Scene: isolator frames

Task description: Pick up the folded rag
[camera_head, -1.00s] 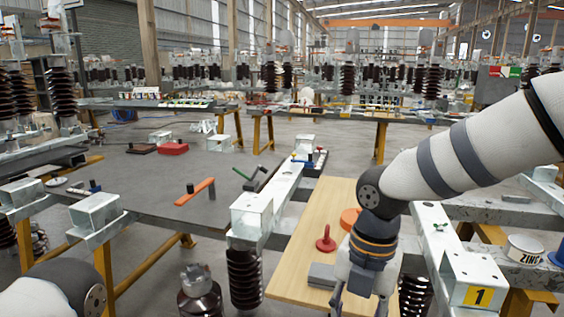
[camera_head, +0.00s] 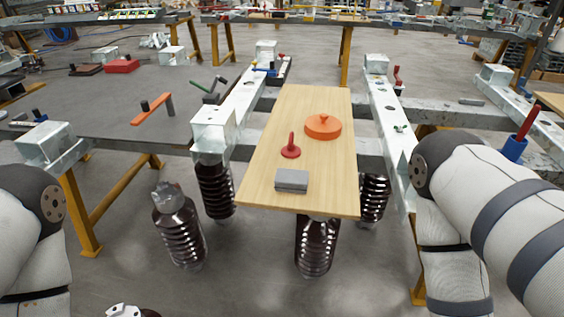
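The folded rag, a small grey flat block-like bundle (camera_head: 292,180), lies on the near part of a light wooden board (camera_head: 268,160). Nothing covers it. My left arm comes in at the left edge and my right arm at the right edge, both well apart from the rag.
A red plunger-shaped tool (camera_head: 291,150) and an orange round object (camera_head: 323,127) lie on the board behind the rag. Metal beams flank the board, the left one (camera_head: 240,105) and the right one (camera_head: 388,110). Ribbed brown insulators (camera_head: 314,246) stand below its near edge.

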